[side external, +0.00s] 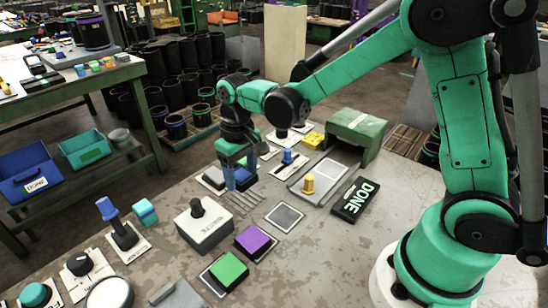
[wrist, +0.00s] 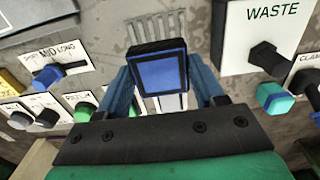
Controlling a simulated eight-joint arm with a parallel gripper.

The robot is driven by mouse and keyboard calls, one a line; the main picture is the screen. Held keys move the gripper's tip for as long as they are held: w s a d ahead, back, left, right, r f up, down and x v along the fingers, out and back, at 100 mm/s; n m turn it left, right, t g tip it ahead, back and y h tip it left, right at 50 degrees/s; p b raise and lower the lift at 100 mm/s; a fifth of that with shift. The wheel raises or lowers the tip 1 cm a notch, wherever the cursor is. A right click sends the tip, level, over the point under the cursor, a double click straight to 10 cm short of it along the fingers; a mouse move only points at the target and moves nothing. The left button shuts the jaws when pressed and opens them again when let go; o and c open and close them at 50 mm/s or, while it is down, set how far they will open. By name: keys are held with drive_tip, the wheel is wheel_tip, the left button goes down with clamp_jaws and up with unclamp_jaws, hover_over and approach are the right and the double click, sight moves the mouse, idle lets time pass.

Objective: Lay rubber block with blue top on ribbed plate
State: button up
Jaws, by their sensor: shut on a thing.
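The rubber block with the blue top (wrist: 160,71) is dark-sided and sits between my fingers in the wrist view, blue face toward the camera. My gripper (wrist: 162,88) is shut on it. In the side view my gripper (side external: 240,178) points down low over the table; its fingers and arm largely hide the block. The ribbed plate (side external: 246,202) shows as pale parallel bars just in front of my gripper. Its bars (wrist: 158,27) also show beyond and beneath the block in the wrist view. I cannot tell whether the block touches the plate.
A white box marked waste (side external: 203,228) stands close in front of my gripper. A purple block (side external: 254,243) and a green block (side external: 230,268) lie nearer the camera. An empty square pad (side external: 285,216), a black DONE sign (side external: 355,200) and a green stand (side external: 350,133) are to the right.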

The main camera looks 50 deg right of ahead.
sight(244, 199)
drive_tip(key=shift+f, duration=2.1)
drive_tip(key=shift+f, duration=0.1)
drive_tip(key=o, duration=1.4)
